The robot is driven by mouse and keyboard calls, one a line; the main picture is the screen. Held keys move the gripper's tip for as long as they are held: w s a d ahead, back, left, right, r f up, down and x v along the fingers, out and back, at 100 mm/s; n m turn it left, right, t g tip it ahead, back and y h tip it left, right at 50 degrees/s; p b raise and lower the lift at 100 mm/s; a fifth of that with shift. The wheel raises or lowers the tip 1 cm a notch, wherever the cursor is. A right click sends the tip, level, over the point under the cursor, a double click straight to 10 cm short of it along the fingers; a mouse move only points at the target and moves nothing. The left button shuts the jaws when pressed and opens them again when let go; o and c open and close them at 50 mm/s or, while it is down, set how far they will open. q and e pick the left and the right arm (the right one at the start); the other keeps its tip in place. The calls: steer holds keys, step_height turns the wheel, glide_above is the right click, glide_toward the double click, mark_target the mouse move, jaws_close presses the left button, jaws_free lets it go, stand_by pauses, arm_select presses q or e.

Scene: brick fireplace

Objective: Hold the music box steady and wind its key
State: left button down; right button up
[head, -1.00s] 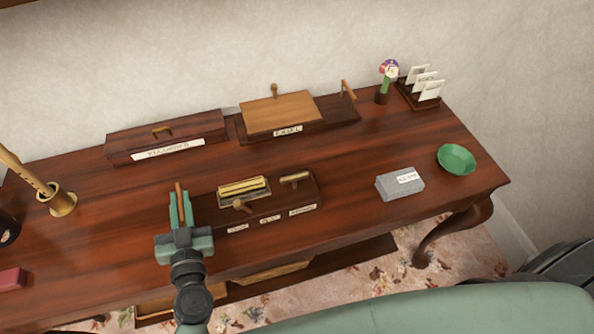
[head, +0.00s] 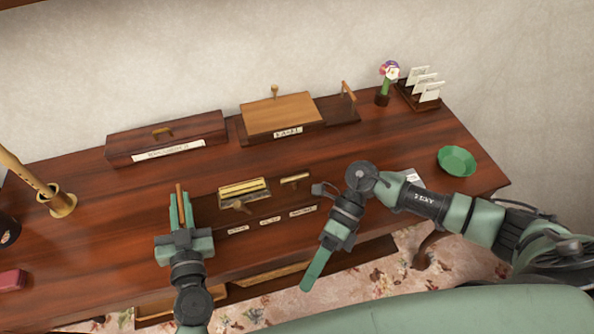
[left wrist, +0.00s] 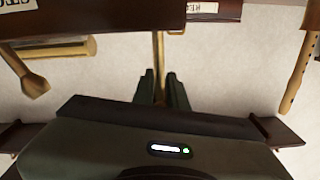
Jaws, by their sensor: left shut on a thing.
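What looks like the music box is a low dark wooden base (head: 265,208) at the middle of the table's front. It bears a brass-coloured mechanism (head: 243,187), a short wooden knob (head: 237,207) and a brass-topped part (head: 295,178). I cannot tell which part is its key. My left gripper (head: 181,203) is at the base's left end, shut on a thin upright brown rod (head: 180,188). The rod also shows between the fingers in the left wrist view (left wrist: 158,60). My right gripper (head: 310,278) hangs right of the base near the front edge; its fingers are seen edge-on.
A records box (head: 165,135) and another wooden box (head: 280,112) stand behind. A brass holder (head: 60,203) is at left. A flower vase (head: 384,92), card rack (head: 420,95) and green bowl (head: 456,160) are at right. My right arm partly covers a grey block (head: 415,176).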

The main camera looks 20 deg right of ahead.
steer(key=w+d+r+n+t+h, duration=0.35)
steer(key=w+r+n, duration=0.2)
steer(key=w, duration=0.65)
steer(key=n+t+h, duration=0.2)
steer(key=n+t, duration=0.2)
glide_toward(295, 177)
steer(key=shift+m, duration=0.25)
steer(key=x, duration=0.8)
steer(key=shift+f, duration=0.3)
steer(key=shift+y, duration=0.25)
jaws_close()
